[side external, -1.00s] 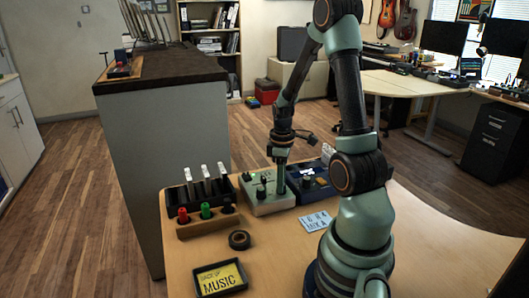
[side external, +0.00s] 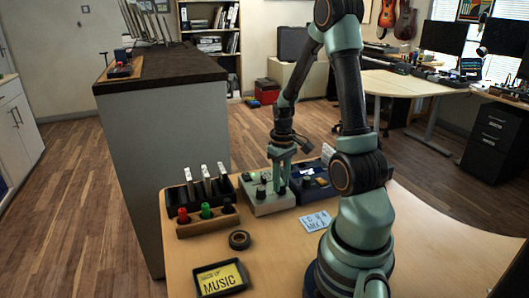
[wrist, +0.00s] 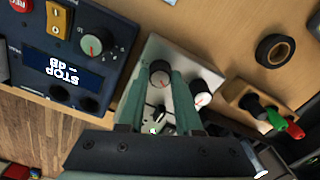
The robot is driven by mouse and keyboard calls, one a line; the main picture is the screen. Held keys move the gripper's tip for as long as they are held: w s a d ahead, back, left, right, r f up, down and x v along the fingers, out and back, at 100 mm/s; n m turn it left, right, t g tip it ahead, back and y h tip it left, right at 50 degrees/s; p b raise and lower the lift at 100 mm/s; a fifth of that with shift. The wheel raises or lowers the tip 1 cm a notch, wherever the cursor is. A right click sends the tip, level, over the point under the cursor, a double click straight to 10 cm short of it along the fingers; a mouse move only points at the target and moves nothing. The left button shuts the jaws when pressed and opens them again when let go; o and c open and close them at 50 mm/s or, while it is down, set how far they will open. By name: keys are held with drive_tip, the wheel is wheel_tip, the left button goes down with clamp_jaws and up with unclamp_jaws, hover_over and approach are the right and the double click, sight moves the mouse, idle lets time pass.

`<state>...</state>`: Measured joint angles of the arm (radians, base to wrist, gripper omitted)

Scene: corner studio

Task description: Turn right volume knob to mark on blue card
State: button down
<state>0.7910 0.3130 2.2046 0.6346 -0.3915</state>
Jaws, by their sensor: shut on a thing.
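The pale grey-green box (side external: 262,207) with several knobs stands on the wooden table. In the wrist view, my gripper (wrist: 160,84) points down at it and is shut on a dark knob with a pale top (wrist: 159,68), the one nearer the blue device. In the side view, my gripper (side external: 281,188) is at the box's right end and hides that knob. A second knob (wrist: 201,86) is beside it, free. The pale blue card (side external: 315,222) lies flat right of the box; its dark writing is too small to read surely. The held knob's pointer is not clear.
A dark blue device (wrist: 75,62) with a display stands close beside the box. A wooden holder (side external: 206,228) with red, green and dark pieces, a black tape roll (side external: 240,240) and a yellow sign tray (side external: 219,279) are to the left. The table front is clear.

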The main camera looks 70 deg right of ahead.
sight(282, 183)
drive_tip(key=m, duration=0.7)
drive_tip(key=shift+d, duration=0.15)
idle(0.3)
drive_tip(key=c, duration=0.6)
unclamp_jaws()
wheel_tip(282, 183, up, 12)
drive_tip(key=shift+s+r, duration=0.1)
idle(0.3)
